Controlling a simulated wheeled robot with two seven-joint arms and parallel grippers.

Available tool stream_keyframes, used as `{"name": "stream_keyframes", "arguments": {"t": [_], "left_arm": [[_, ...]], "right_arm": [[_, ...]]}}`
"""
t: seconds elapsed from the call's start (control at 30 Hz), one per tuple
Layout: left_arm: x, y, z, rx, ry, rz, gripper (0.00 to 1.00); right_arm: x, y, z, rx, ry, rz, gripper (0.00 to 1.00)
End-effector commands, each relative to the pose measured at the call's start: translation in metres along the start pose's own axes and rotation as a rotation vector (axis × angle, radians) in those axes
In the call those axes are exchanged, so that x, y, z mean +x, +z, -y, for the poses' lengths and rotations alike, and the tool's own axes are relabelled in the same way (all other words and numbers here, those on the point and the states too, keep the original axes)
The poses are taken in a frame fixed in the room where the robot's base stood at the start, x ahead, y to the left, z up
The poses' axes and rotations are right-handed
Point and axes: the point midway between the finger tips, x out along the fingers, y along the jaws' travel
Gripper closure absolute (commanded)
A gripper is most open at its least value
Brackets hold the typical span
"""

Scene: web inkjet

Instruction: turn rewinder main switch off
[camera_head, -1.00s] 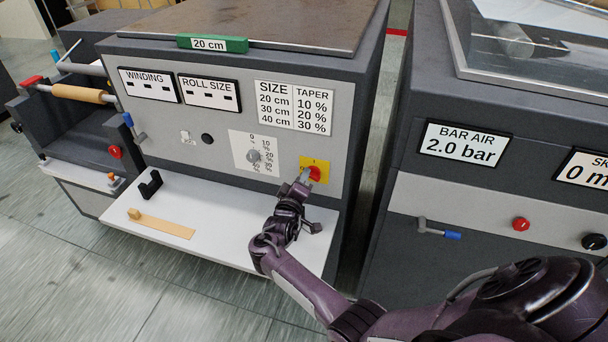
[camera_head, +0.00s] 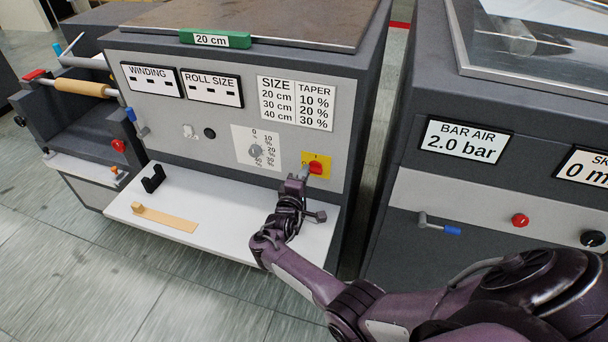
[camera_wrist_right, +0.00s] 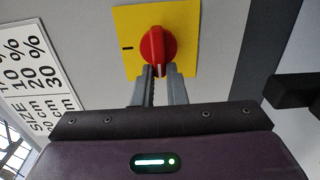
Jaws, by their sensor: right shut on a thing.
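The main switch is a red rotary knob (camera_head: 316,168) on a yellow plate (camera_head: 325,160) at the lower right of the rewinder's grey panel. In the right wrist view the red knob (camera_wrist_right: 157,46) lies lengthwise between top and bottom, with a white line at its lower end. A black mark shows on the yellow plate (camera_wrist_right: 186,16) to its left. My left gripper is not in view.
A white shelf (camera_head: 225,205) juts out below the panel, with a black holder (camera_head: 153,179) and a tan wooden piece (camera_head: 165,218) on it. A grey dial (camera_head: 256,151) sits left of the switch. Another machine (camera_head: 400,245) stands to the right across a narrow gap.

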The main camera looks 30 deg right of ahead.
Motion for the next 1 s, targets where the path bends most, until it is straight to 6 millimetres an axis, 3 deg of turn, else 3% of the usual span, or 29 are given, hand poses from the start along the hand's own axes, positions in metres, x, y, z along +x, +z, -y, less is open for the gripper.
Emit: {"name": "stream_keyframes", "arguments": {"t": [0.27, 0.3, 0.43, 0.77, 1.0], "left_arm": [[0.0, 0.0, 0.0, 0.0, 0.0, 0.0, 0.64], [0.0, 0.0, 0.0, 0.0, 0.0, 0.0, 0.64], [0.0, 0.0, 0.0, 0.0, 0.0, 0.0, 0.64], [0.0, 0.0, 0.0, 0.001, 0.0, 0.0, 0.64], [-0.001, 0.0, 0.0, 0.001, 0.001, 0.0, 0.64]], "right_arm": [[0.002, 0.002, -0.002, -0.002, 0.004, 0.004, 1.0], [0.002, 0.002, -0.002, -0.002, 0.004, 0.004, 0.84], [0.002, 0.001, -0.001, -0.001, 0.003, 0.003, 0.67], [-0.003, 0.0, 0.0, -0.001, 0.001, 0.0, 0.66], [-0.038, 0.0, 0.001, 0.001, -0.001, 0.0, 0.66]]}}
